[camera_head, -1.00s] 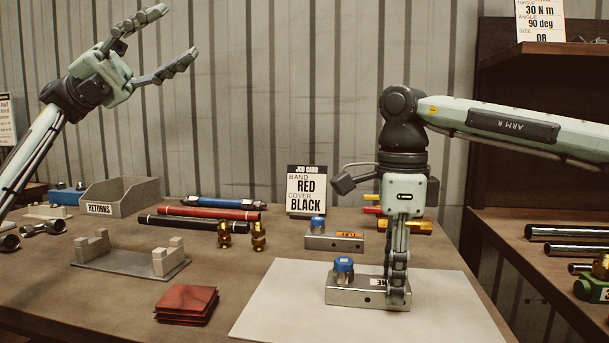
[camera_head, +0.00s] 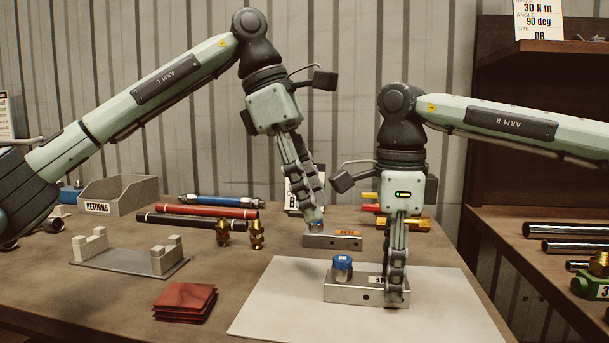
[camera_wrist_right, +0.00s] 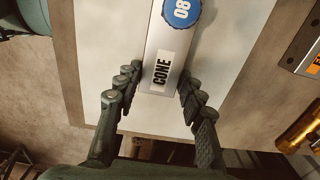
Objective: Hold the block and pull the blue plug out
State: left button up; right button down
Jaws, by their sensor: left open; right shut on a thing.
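My right gripper (camera_head: 396,298) points down and is shut on the block's right end. My left gripper (camera_head: 318,222) is open and empty. It hangs tilted downward, above and left of the plug in the picture, overlapping a second block behind; its exact distance from the plug is unclear.
The second steel block (camera_head: 345,242), with an orange label, lies behind the sheet; its own plug is mostly hidden by my left fingers. Brass fittings (camera_head: 256,236), hoses (camera_head: 207,211), a grey stand (camera_head: 130,260) and red pads (camera_head: 185,302) lie to the left. The white sheet (camera_head: 280,310) has bare room at front.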

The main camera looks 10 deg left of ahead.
aim_at(338, 257)
pick_arm(q)
jog(key=x, duration=0.8)
jog(key=shift+d+f, duration=0.2)
jog(key=shift+f, duration=0.15)
jog(key=shift+c, duration=0.3)
grip_shut()
